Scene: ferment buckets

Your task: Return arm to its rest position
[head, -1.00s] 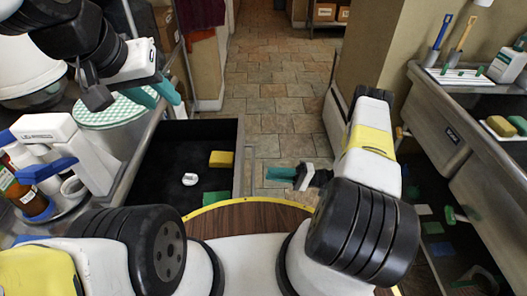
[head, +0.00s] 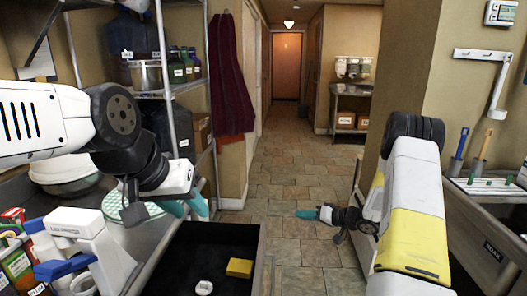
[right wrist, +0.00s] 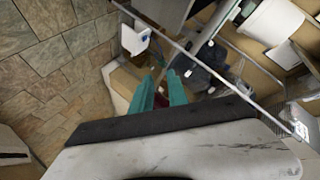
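My left arm comes in from the left, and its gripper (head: 187,209) hangs over the left counter near a round green-and-white checked lid (head: 128,208). Its two teal fingers are apart with nothing between them. My right arm stands at the right, with its gripper (head: 304,214) pointing left above the tiled floor. Its teal fingers look merged in the head view. In the right wrist view, the right gripper (right wrist: 164,88) shows a narrow empty gap between its fingers, with a dark red cloth far behind.
An open black drawer (head: 212,246) holds a yellow sponge (head: 240,267) and a small white object (head: 204,288). A white-and-blue device (head: 85,245) and bottles stand at the left. Metal shelves (head: 165,95) rise behind. The tiled aisle (head: 285,165) is clear. A sink counter (head: 490,215) is at the right.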

